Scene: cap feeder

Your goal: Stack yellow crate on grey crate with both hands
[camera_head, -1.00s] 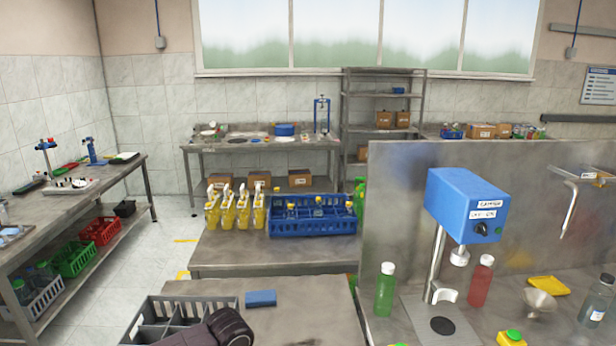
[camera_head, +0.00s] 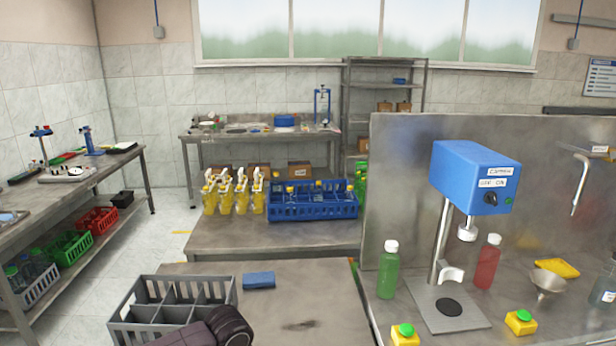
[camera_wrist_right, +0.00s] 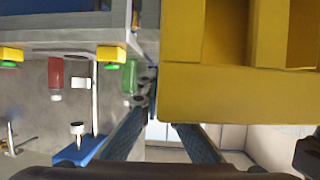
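The grey crate (camera_head: 126,328), open-topped with several compartments, stands on the near metal table at the lower left of the head view. A dark arm part of mine covers its front right corner. The yellow crate (camera_wrist_right: 235,98) fills the upper right of the right wrist view, close to the camera, and is out of the head view. My right gripper (camera_wrist_right: 158,112) has its fingers at the crate's edge. One fingertip is hidden behind the yellow wall, so its grip is unclear. My left gripper is in neither view.
A blue sponge-like block (camera_head: 259,280) lies right of the grey crate. The near table (camera_head: 300,300) is otherwise mostly clear. A blue crate (camera_head: 312,206) and yellow bottles (camera_head: 228,198) stand behind. The capping machine (camera_head: 472,178) and a green bottle (camera_head: 388,270) stand to the right.

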